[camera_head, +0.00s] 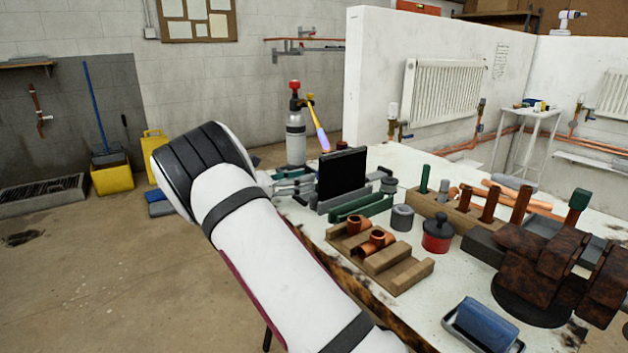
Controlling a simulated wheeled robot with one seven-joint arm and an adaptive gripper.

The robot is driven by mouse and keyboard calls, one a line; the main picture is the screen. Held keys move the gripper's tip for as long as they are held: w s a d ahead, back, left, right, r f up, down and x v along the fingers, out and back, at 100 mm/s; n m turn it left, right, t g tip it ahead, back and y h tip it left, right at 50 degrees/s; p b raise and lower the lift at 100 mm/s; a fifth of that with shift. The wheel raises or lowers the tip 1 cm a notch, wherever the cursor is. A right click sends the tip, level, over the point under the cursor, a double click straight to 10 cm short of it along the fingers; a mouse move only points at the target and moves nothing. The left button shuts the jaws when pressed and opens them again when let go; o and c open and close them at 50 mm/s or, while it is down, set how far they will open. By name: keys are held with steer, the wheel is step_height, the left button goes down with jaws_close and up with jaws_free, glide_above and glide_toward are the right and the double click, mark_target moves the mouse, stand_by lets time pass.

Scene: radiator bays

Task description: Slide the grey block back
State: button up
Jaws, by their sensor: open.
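My white arm crosses the left front of the workbench. Grey jointed parts that look like my gripper (295,183) show just past it, left of an upright black panel (342,175). The fingers are apart and appear empty; the arm hides part of them. A low grey block (329,206) lies at the foot of the panel, close to the fingertips. I cannot tell whether they touch. Other grey pieces are a dark block (484,246) beside the rusty vise and a lighter one (513,184) at the back edge. Which of them is the task's block is not clear.
A wooden rack (397,272) with copper fittings, a grey cylinder (402,218), a red-black pot (437,234) and a rusty vise (545,265) crowd the workbench (420,318). A blue block (487,323) sits in a tray in front. A gas bottle (296,135) stands behind.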

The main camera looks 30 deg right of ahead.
steer(key=shift+s+d+b, duration=0.15)
steer(key=shift+d+b, duration=0.05)
steer(key=shift+d, duration=0.85)
steer(key=shift+s+d+b, duration=0.1)
steer(key=shift+d+b, duration=0.05)
steer(key=shift+d, duration=0.9)
